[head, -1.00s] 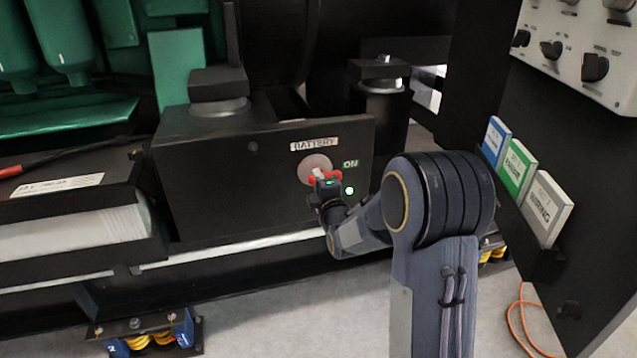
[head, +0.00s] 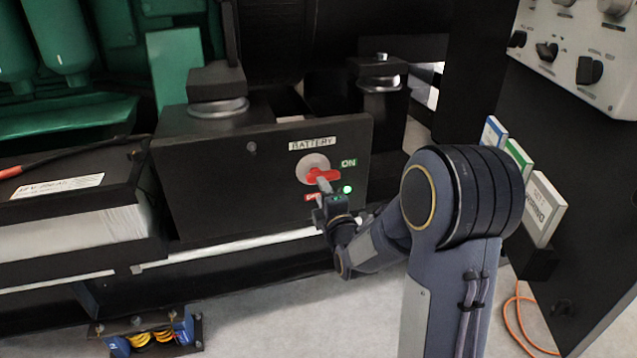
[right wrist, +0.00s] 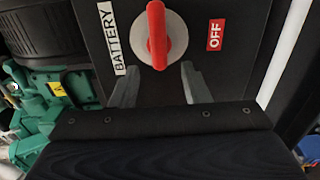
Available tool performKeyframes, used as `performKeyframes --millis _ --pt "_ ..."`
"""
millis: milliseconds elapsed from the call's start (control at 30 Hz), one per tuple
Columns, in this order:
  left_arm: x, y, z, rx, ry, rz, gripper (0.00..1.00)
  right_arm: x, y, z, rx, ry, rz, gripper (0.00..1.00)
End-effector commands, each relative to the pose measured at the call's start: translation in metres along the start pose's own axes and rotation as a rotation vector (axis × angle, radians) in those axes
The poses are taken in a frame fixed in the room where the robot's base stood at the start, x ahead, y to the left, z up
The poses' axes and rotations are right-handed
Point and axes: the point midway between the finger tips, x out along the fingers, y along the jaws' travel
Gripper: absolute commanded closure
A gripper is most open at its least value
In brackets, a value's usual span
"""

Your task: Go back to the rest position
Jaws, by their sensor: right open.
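The red battery switch handle (head: 324,176) sits on a round pale plate on the front of a black box, under a BATTERY label (head: 315,144). A green ON label (head: 349,162) is to its right, with a lit green lamp (head: 348,189) below. My right gripper (head: 325,187) is just in front of and below the handle. In the right wrist view the open, empty fingers (right wrist: 157,82) stand apart below the handle (right wrist: 157,36), with a red OFF label (right wrist: 216,35) to the right. In the head view my gripper partly covers that label. My left gripper is not in view.
A battery (head: 75,215) lies at the left. An orange cable (head: 512,325) lies on the floor.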

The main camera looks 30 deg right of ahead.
Motion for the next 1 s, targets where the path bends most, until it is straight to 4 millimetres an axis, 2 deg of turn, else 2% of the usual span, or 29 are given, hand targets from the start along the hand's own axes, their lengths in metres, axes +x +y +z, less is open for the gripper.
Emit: performKeyframes --millis 100,200,767,867,967,1000 --pt "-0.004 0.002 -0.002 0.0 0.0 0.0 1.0 -0.015 0.001 0.0 0.001 0.0 0.0 0.58" --pt "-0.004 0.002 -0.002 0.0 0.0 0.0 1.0 -0.021 0.0 0.0 0.0 0.0 0.0 0.58" --pt "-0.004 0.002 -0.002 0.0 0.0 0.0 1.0 -0.023 0.0 0.0 0.008 0.0 -0.003 0.58" --pt "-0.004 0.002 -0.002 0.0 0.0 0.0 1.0 -0.027 -0.002 0.002 0.095 -0.001 -0.046 0.58" --pt "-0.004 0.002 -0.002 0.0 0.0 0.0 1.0 -0.041 -0.005 0.002 0.316 -0.003 -0.156 0.58" --pt "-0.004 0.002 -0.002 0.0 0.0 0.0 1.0 -0.051 -0.007 0.0 0.437 -0.004 -0.218 0.58"
